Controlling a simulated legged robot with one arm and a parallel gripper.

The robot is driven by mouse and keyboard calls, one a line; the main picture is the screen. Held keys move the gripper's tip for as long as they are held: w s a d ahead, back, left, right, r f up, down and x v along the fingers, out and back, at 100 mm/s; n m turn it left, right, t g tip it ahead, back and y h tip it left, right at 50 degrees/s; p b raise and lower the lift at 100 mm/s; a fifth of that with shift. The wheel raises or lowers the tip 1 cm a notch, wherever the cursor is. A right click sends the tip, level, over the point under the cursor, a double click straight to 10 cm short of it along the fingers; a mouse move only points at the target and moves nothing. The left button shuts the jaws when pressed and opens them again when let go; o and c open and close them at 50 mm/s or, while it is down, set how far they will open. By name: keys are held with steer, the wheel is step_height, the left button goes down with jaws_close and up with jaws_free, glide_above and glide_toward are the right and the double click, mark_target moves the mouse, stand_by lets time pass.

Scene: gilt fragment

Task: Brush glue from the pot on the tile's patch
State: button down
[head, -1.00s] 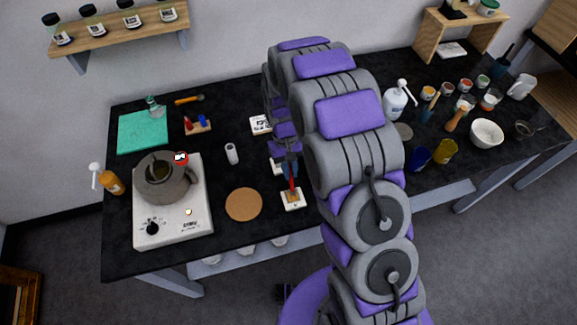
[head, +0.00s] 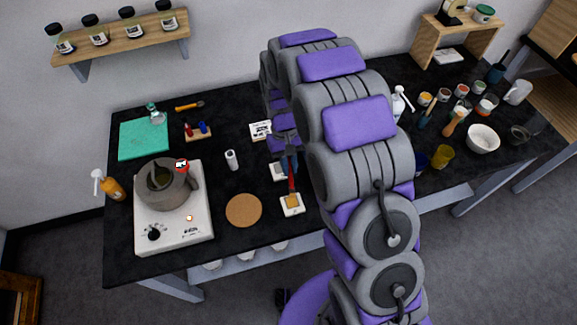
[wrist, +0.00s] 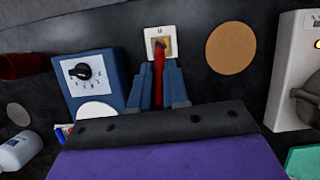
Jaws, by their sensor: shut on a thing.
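My gripper (wrist: 159,90) is shut on a red-handled brush (wrist: 159,66); the brush also shows in the head view (head: 291,180). The brush points down at a small white tile (head: 291,207) with a tan-gold patch at its middle. In the wrist view the tip overlaps the patch of the tile (wrist: 174,35); whether it touches I cannot tell. The grey pot (head: 165,187) stands on a white hotplate (head: 172,240) at the left, with dark content inside. My arm hides part of the table's middle.
A round cork mat (head: 244,210) lies left of the tile. A small white cylinder (head: 231,160) and a green cutting mat (head: 144,139) are farther back. Cups, a white bowl (head: 483,138) and a white pump bottle (head: 399,103) stand at the right.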

mark_target(289, 159)
steer(key=shift+r+p, duration=0.5)
steer(key=shift+r, duration=1.05)
